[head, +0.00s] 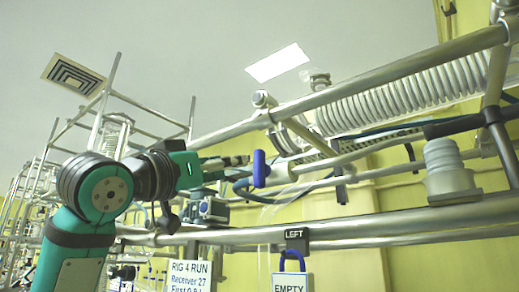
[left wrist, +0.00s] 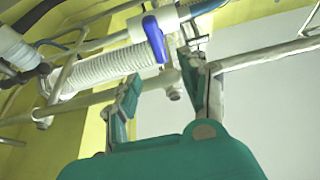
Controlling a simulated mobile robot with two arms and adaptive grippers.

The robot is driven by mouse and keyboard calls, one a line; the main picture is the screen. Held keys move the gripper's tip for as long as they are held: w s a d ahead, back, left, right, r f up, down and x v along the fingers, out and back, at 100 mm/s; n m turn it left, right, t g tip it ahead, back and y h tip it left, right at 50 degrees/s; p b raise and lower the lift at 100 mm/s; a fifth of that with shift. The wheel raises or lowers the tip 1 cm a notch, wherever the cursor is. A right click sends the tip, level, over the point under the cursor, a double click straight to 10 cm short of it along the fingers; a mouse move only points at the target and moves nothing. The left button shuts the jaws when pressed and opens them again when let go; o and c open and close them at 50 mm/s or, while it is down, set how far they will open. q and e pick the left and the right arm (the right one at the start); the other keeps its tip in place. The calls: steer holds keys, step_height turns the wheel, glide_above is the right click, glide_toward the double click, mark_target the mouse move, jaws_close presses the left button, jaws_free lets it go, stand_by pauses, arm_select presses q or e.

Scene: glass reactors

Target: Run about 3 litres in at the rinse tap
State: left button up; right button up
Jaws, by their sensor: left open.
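A tap with a blue lever handle (head: 259,168) sits on a thin pipe below the coiled glass. No label saying rinse shows on it. In the left wrist view the blue handle (left wrist: 154,39) hangs from a pipe joint, just beyond the fingers. My left gripper (head: 243,161) reaches in from the left, with its fingertips close to the handle. In the left wrist view its two fingers (left wrist: 158,80) are apart and nothing is held between them. I cannot tell whether a finger touches the handle. My right gripper is not in view.
A metal rail (head: 380,225) with a LEFT tag (head: 296,234) runs across below the tap. A RIG 4 RUN sign (head: 194,274) and an EMPTY sign (head: 291,282) hang below it. A glass coil (head: 410,92) and frame tubes crowd the upper right.

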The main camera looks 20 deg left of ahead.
mark_target(256, 159)
arm_select(q)
steer(key=p+x, duration=0.2)
steer(key=x, duration=0.3)
steer(key=p+x, duration=0.3)
steer(key=x, duration=0.2)
steer(key=shift+r, duration=0.25)
steer(key=shift+w+d+r+p, duration=0.1)
steer(key=shift+w+d+p, duration=0.15)
steer(key=shift+w+p, duration=0.25)
steer(key=shift+a, duration=0.1)
jaws_close()
